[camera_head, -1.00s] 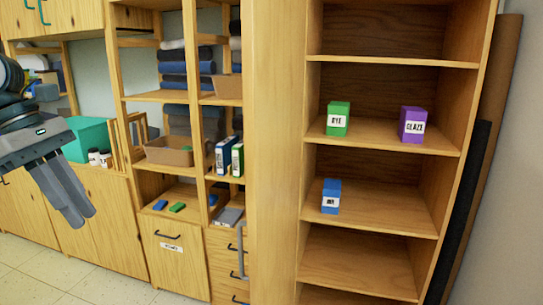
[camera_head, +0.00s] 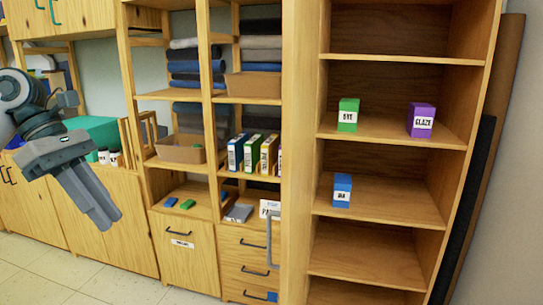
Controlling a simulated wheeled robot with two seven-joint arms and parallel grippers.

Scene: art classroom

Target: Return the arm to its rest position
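My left gripper (camera_head: 90,196) hangs at the left of the head view, in front of the wooden cupboard doors. Its two grey fingers point down and to the right. They lie close together in this view, and no object shows between them. The gap between the fingertips is too unclear to tell whether they are open or shut. The upper part of my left arm (camera_head: 35,115) comes in from the left edge. My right arm and gripper are out of the picture.
A tall open shelf at right holds a green box (camera_head: 348,114), a purple box (camera_head: 421,120) and a blue box (camera_head: 342,190). The middle shelving holds folded cloths, a cardboard bin (camera_head: 180,149) and several upright boxes. A teal bin (camera_head: 98,131) stands behind my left arm. The tiled floor (camera_head: 60,280) shows bare.

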